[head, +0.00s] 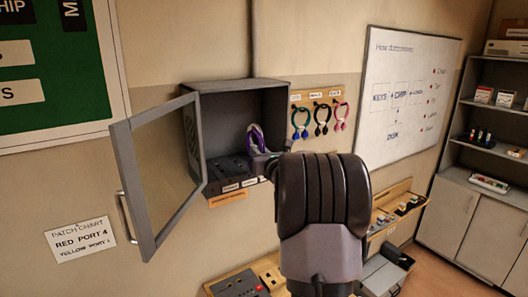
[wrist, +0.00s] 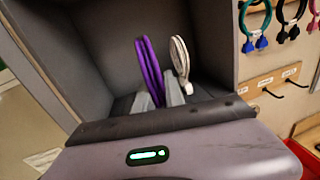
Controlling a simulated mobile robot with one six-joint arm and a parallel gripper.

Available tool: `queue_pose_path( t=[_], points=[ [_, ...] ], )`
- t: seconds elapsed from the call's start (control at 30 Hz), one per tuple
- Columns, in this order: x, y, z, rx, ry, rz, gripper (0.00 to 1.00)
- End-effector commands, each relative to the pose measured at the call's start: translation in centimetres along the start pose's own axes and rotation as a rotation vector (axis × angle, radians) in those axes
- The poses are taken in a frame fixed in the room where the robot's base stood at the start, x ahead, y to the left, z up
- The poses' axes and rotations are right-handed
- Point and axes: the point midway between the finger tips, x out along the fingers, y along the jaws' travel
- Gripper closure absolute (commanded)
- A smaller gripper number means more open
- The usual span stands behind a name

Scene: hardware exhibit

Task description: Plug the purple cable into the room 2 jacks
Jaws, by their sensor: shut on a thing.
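The purple cable (head: 254,137) is a bent loop inside the open grey wall cabinet (head: 268,85). In the wrist view the purple cable (wrist: 150,68) stands up between the two grey fingers of my gripper (wrist: 160,98), which is shut on it. A white looped cable (wrist: 180,58) shows just right of the fingers; I cannot tell what it rests on. Dark jack blocks (head: 228,168) line the cabinet floor, with small labels (head: 231,188) along the front edge. The labels are too small to read. My arm hides the right part of the cabinet floor.
The cabinet's glass door (head: 160,165) stands open at the left. Teal (head: 300,122), black (head: 322,120) and pink (head: 340,117) cables hang on a board right of the cabinet. A patch chart (head: 80,240) is on the wall. A wooden shelf (head: 400,212) sits lower right.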

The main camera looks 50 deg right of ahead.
Motion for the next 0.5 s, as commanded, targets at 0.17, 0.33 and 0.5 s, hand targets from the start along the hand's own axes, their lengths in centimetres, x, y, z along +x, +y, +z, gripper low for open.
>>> queue_pose_path(
  t=[0.17, 0.33, 0.5],
  points=[
    [2.5, 0.5, 0.2, 0.001, 0.001, 0.001, 1.00],
    [4.8, 0.9, 0.0, 0.000, 0.000, 0.001, 1.00],
    [7.2, 1.3, -0.1, 0.000, 0.000, 0.001, 1.00]
  ],
)
